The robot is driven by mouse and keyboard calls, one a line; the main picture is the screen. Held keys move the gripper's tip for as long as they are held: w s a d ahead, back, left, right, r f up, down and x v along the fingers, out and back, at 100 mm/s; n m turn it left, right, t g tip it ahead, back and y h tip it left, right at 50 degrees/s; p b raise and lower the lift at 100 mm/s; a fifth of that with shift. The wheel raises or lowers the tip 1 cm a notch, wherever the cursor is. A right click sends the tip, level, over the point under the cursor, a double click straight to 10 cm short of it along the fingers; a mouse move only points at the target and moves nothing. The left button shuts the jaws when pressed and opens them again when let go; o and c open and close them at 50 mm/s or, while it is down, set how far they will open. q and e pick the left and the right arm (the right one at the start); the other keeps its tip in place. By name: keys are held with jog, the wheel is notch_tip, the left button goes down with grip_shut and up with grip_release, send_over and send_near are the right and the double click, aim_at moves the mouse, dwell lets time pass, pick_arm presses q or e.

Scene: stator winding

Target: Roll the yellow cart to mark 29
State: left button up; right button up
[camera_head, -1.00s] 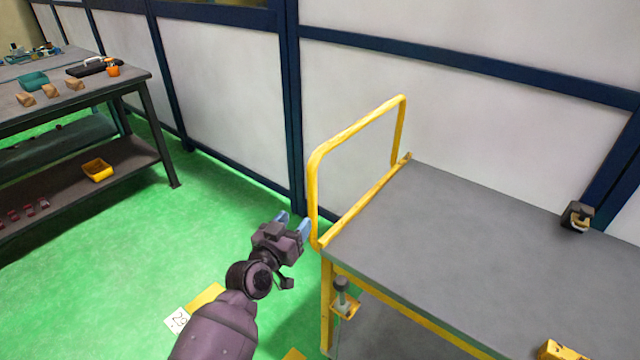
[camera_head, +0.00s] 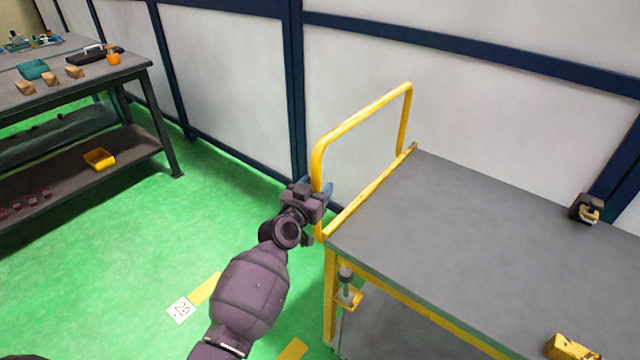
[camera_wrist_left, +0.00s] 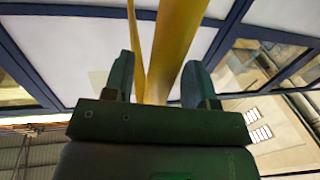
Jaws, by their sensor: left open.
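The yellow cart has a grey top (camera_head: 480,235) and a yellow tube handle (camera_head: 362,121) standing up at its left end. My left gripper (camera_head: 325,190) is at the near upright of the handle. In the left wrist view the open fingers (camera_wrist_left: 158,82) stand on either side of the yellow tube (camera_wrist_left: 178,45), with gaps beside it. A white card reading 29 (camera_head: 181,309) lies on the green floor beside a yellow strip (camera_head: 204,289), left of the cart. My right gripper is not in view.
A white panel wall with blue posts (camera_head: 297,90) runs behind the cart.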

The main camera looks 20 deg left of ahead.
pick_arm(q)
jog(key=shift+w+d, duration=0.1)
jog(key=shift+w, duration=0.8)
jog(key=shift+c, duration=0.5)
grip_shut()
